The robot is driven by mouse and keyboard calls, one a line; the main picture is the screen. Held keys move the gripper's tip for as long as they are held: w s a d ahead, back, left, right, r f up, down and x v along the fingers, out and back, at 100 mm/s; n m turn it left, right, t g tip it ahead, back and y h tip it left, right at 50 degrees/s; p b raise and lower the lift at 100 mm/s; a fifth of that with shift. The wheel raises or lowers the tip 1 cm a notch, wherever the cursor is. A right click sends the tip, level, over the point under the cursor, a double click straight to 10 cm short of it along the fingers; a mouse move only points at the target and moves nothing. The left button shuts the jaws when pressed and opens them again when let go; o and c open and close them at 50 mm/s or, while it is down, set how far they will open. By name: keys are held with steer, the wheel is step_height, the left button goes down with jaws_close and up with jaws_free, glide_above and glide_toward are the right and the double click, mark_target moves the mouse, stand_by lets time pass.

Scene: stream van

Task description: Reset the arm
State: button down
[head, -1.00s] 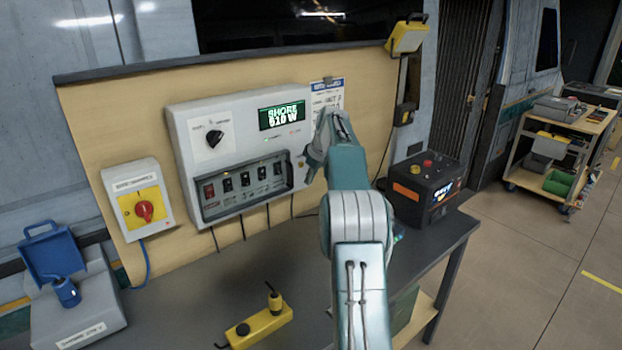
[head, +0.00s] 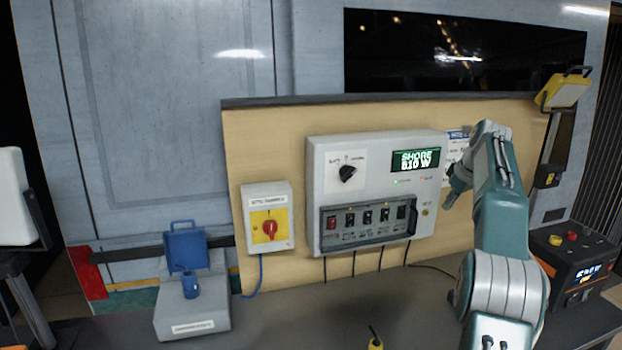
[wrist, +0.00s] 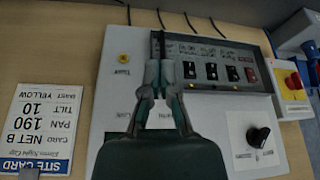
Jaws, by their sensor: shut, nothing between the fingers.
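My arm rises at the right of the head view, and my gripper (head: 452,192) is in front of the right end of a grey power panel (head: 375,222). In the wrist view my gripper (wrist: 158,42) is shut and empty, its fingers pointing over the panel face (wrist: 200,45) beside the row of switches (wrist: 215,72). Whether the fingertips touch the panel I cannot tell. The panel has a black knob (head: 347,173) and a lit green display (head: 415,160) reading SHORE, with a figure in watts below.
A grey unit with an open blue lid (head: 185,245) stands at left. A black power box (head: 572,262) is right of my arm. A site card (wrist: 42,130) hangs beside the panel.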

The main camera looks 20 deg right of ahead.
steer(key=s+a+r+m, duration=0.1)
steer(key=s+a+r, duration=0.15)
steer(key=a, duration=0.65)
steer(key=s+a+r, duration=0.1)
steer(key=s+a, duration=0.3)
steer(key=a, duration=0.5)
steer(key=s+a+r+m, duration=0.15)
steer(key=s+a, duration=0.25)
steer(key=a, duration=0.4)
steer(key=s+a+f, duration=0.6)
steer(key=s, duration=0.4)
steer(key=s+a+f+t, duration=0.1)
steer(key=s+a+f, duration=0.5)
steer(key=s, duration=0.4)
steer(key=shift+s+a+f+h, duration=0.3)
steer(key=shift+a+f+h, duration=0.1)
steer(key=shift+a, duration=0.15)
